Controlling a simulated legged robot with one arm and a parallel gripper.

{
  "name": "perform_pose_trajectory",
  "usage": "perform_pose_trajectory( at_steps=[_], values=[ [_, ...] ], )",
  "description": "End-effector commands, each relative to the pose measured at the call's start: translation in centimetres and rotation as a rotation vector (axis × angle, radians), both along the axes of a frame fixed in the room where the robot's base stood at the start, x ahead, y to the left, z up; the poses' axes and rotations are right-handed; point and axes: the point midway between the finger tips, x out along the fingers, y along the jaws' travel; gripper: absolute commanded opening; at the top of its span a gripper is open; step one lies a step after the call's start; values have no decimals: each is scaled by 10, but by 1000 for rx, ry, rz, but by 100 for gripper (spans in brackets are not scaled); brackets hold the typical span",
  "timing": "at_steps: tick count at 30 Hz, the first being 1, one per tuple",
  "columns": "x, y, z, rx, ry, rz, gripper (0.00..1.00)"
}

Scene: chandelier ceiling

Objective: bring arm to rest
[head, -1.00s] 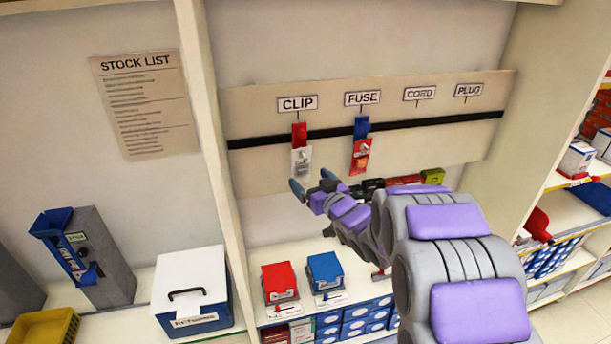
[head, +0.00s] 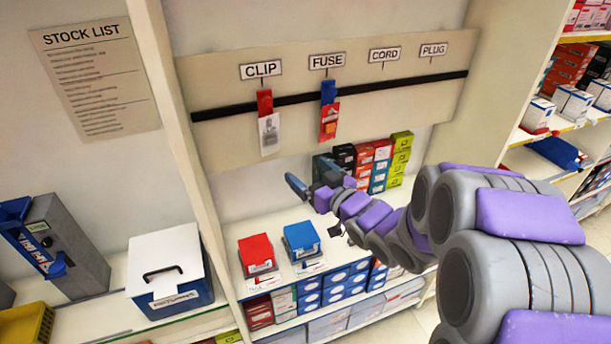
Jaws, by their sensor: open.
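My arm reaches in from the lower right of the head view, with its purple-padded grey links bent toward the shelf. My gripper (head: 309,186) is open and empty, above the shelf and in front of the back wall, below the FUSE label. Its fingers are partly hidden by the wrist. A clip packet (head: 269,132) hangs from a red holder under the CLIP sign. A fuse packet (head: 329,120) hangs from a blue holder under the FUSE sign. Both hang above the gripper, apart from it.
A red box (head: 256,254) and a blue box (head: 301,240) stand on the shelf below the gripper. Coloured cartons (head: 379,163) stack behind it. A white-lidded bin (head: 167,262) and a grey dispenser (head: 57,242) stand left of the upright divider (head: 178,120).

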Motion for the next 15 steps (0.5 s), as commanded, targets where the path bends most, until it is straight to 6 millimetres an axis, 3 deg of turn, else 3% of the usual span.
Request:
perform_pose_trajectory(
  at_steps=[11, 15],
  values=[
    [-6, -4, -2, -14, 8, -4, 93],
    [-7, -17, -10, -87, 72, -61, 93]
  ],
)
